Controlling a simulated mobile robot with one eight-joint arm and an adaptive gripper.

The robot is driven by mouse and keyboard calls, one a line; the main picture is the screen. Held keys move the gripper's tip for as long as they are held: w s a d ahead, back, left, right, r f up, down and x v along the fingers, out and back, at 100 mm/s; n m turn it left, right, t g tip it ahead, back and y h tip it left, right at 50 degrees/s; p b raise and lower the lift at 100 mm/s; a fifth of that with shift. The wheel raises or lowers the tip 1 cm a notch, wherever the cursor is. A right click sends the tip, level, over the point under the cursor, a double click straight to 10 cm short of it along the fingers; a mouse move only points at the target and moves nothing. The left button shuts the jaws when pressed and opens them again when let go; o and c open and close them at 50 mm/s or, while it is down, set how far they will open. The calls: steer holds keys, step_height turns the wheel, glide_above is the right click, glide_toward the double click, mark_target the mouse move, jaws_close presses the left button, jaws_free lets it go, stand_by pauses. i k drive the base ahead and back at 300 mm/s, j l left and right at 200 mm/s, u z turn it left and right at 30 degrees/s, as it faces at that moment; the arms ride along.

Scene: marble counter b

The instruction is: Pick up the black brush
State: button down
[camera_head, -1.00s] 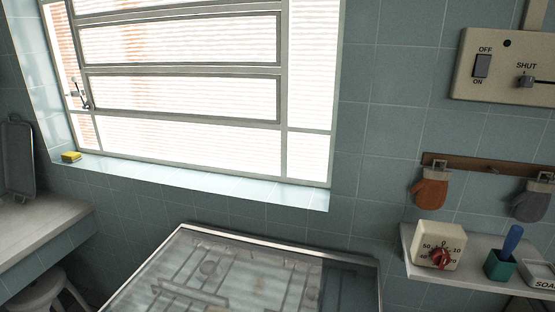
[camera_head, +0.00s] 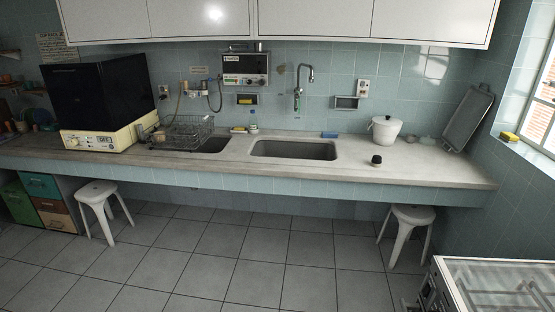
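A small black object (camera_head: 376,160) stands on the pale counter (camera_head: 430,166), right of the sink (camera_head: 293,150) and in front of a white lidded pot (camera_head: 385,131). It could be the black brush, but it is too small to tell its form. No other clear black brush shows. My gripper is not in view.
A dish rack (camera_head: 182,131) and a large black-fronted appliance (camera_head: 97,95) stand on the left of the counter. A dark tray (camera_head: 467,118) leans at the right end. White stools (camera_head: 405,226) (camera_head: 100,207) stand below. A glass-topped unit (camera_head: 495,284) is at lower right; the middle floor is clear.

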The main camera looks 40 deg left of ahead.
mark_target(376, 160)
steer(key=u, duration=0.85)
steer(key=z, duration=2.7)
steer(key=u, duration=2.75)
steer(key=i+j+z, duration=0.1)
steer(key=i+j, duration=0.7)
steer(key=i+j+z, duration=0.1)
steer(key=i+j, duration=0.65)
steer(key=j, duration=0.25)
steer(key=i+l, duration=0.2)
steer(key=i, duration=0.25)
steer(key=i+l+z, duration=0.1)
steer(key=i, duration=0.3)
steer(key=i+l, duration=0.2)
steer(key=i, duration=0.25)
steer(key=i+l, duration=0.2)
steer(key=i, duration=0.25)
steer(key=z, duration=0.05)
